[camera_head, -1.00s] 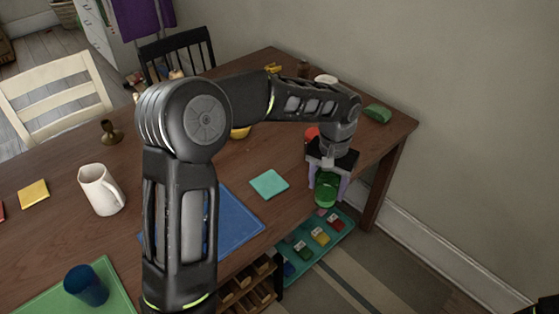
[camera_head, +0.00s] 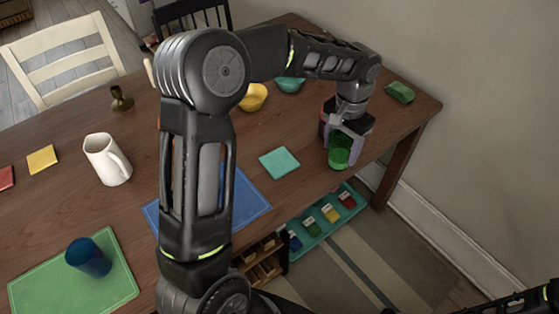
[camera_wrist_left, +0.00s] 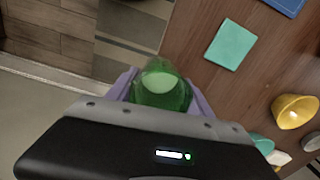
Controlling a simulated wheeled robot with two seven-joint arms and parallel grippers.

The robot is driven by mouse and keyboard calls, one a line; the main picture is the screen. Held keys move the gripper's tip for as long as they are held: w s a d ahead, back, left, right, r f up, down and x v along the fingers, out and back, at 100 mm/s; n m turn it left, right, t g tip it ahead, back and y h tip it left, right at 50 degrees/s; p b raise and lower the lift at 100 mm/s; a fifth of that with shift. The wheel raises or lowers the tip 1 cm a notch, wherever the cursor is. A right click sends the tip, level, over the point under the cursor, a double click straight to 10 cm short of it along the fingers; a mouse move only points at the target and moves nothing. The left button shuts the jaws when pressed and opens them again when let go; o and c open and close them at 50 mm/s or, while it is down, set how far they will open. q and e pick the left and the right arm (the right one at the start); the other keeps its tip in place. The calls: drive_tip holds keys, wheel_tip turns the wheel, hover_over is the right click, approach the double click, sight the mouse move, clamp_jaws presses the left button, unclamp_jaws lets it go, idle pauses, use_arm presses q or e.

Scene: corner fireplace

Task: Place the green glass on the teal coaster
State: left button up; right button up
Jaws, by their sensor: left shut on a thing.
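The green glass (camera_head: 340,151) is held between the fingers of my left gripper (camera_head: 343,141), near the table's right front edge. In the left wrist view the green glass (camera_wrist_left: 161,88) sits between the two pale purple fingers (camera_wrist_left: 160,92). I cannot tell whether its base touches the table. The teal coaster (camera_head: 279,162) lies flat and bare on the table, left of the glass and apart from it. It also shows in the left wrist view (camera_wrist_left: 231,44). My right gripper is not in view; only a dark piece of arm shows at the lower right.
A blue mat (camera_head: 250,199) lies left of the coaster. Yellow (camera_head: 254,97) and teal (camera_head: 290,84) bowls stand behind it. A white pitcher (camera_head: 107,159), a blue cup (camera_head: 88,257) on a green mat (camera_head: 120,282) and a green object (camera_head: 399,92) are on the table.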

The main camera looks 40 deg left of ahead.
use_arm(q)
drive_tip(key=s+a+r+m, duration=0.1)
drive_tip(key=a+r+m, duration=0.1)
drive_tip(key=a+m, duration=0.75)
drive_tip(key=r+m+b, duration=0.1)
drive_tip(key=m, duration=1.3)
hover_over(279, 162)
drive_tip(key=shift+w+r, duration=0.1)
drive_tip(key=shift+r, duration=0.05)
wheel_tip(279, 162, down, 6)
drive_tip(key=shift+f, duration=0.2)
drive_tip(key=shift+f, duration=1.8)
drive_tip(key=shift+f, duration=0.1)
